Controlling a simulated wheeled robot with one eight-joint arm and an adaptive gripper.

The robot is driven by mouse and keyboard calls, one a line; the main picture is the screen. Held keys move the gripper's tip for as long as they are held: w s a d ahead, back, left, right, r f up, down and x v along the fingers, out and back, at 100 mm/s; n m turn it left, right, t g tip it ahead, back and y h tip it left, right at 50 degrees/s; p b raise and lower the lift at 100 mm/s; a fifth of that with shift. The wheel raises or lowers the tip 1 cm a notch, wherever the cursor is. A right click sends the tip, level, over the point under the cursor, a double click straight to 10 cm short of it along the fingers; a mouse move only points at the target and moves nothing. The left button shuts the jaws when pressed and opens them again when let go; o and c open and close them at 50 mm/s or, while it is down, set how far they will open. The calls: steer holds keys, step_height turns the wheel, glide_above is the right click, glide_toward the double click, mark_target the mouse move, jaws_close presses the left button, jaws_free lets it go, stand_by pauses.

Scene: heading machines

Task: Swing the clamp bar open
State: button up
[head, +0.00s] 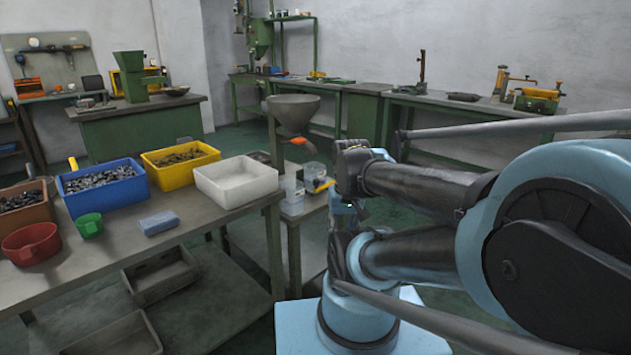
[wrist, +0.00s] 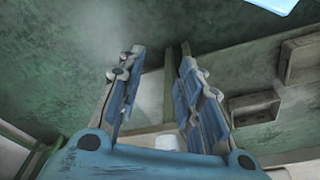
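My gripper (wrist: 160,85) shows in the wrist view with its two blue-padded fingers standing apart. It is open, and I see nothing held between them. In the head view I cannot clearly make out its fingers among the dark links of my arm. I cannot identify a clamp bar for certain in either view. On the far green bench at the right stand a yellow and green device (head: 537,100), a small device with a horizontal arm (head: 503,82) and a dark upright device (head: 422,70). All are too small to show a clamp bar's state.
A near table (head: 190,238) at the left carries a blue bin (head: 103,200), a yellow bin (head: 170,182), a white tray (head: 236,190), a red cup (head: 32,243) and a green cup (head: 90,231). A grey funnel (head: 293,112) stands beyond. Dark green floor shows between the benches.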

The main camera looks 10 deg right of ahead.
steer(key=shift+o, duration=1.2)
step_height(320, 180, up, 11)
steer(key=m+t, duration=0.2)
glide_above(316, 180)
steer(key=s, duration=0.6)
steer(key=shift+h, duration=0.3)
steer(key=x, duration=1.6)
steer(key=shift+a+f, duration=0.1)
steer(key=shift+a, duration=0.25)
steer(key=shift+c, duration=0.5)
